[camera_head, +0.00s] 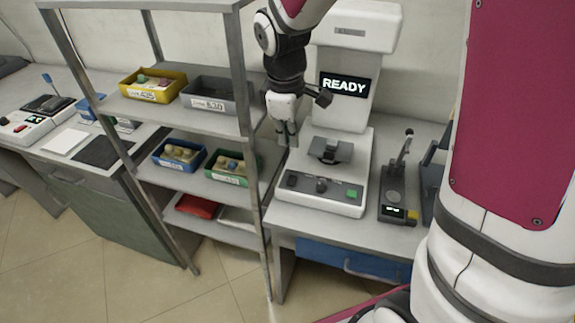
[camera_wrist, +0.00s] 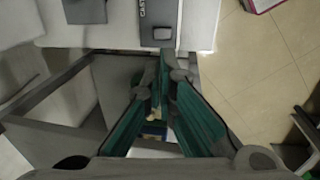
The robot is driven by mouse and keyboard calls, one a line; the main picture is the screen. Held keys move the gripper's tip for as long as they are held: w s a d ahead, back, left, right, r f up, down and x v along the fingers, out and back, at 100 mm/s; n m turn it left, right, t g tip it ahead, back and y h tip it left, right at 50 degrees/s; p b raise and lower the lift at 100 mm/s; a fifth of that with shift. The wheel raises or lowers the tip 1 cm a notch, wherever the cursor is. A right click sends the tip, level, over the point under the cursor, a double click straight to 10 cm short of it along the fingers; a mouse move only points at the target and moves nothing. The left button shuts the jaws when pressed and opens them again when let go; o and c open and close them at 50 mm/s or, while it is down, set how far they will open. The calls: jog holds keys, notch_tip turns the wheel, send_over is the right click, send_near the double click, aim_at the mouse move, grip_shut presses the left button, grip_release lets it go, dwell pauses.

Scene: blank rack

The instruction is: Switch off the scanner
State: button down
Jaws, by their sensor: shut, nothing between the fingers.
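The scanner (camera_head: 340,120) is a white machine on the right bench. Its screen (camera_head: 344,86) reads READY. A dark control strip (camera_head: 320,192) on its front bears dark controls and a lit green button (camera_head: 352,192). My gripper (camera_head: 287,143) is shut and empty, pointing down just left of the scanner, between it and the shelf rack. In the wrist view, my shut fingertips (camera_wrist: 163,58) are near the strip's end (camera_wrist: 160,12), where a grey switch (camera_wrist: 163,33) shows. I cannot tell how far above it they are.
A metal shelf rack (camera_head: 205,115) with yellow, grey, blue and green bins stands close to my gripper's left. A small device with a lever (camera_head: 393,190) sits right of the scanner. A blue drawer (camera_head: 350,260) is below the bench.

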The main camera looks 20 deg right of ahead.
aim_at(292, 179)
jog(key=f, duration=0.4)
jog(key=w+f, duration=0.1)
jog(key=f, duration=0.4)
jog(key=d+f, duration=0.1)
jog(key=f, duration=0.3)
jog(key=shift+w+d+f+b, duration=0.1)
jog(key=shift+w+f+b, duration=0.2)
jog(key=shift+w+f, duration=0.1)
